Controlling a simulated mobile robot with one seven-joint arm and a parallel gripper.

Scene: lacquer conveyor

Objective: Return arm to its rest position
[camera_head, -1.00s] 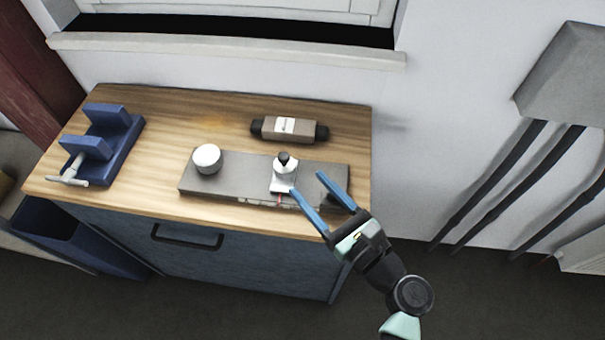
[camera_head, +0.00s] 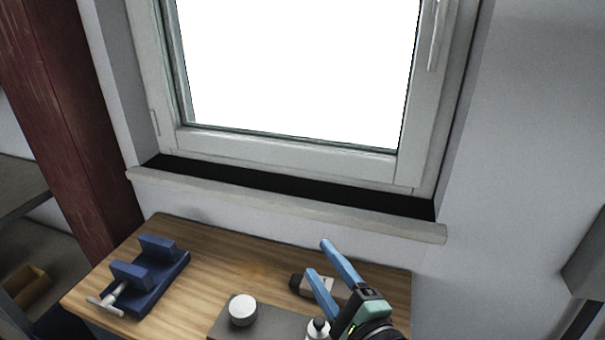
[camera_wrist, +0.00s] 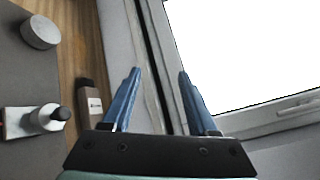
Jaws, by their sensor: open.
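My gripper (camera_head: 318,260) is open and empty, with its two blue fingers raised above the right part of the wooden workbench (camera_head: 210,265). In the wrist view my gripper (camera_wrist: 157,78) points toward the window and sill, with nothing between the fingers. My arm comes in from the bottom edge of the head view and partly hides the items on the bench behind it.
A blue vise (camera_head: 150,275) stands at the bench's left. A grey plate (camera_head: 232,322) carries a white round knob (camera_head: 242,309) and a small bottle with dark cap (camera_head: 318,328). The window sill (camera_head: 290,209) juts out above.

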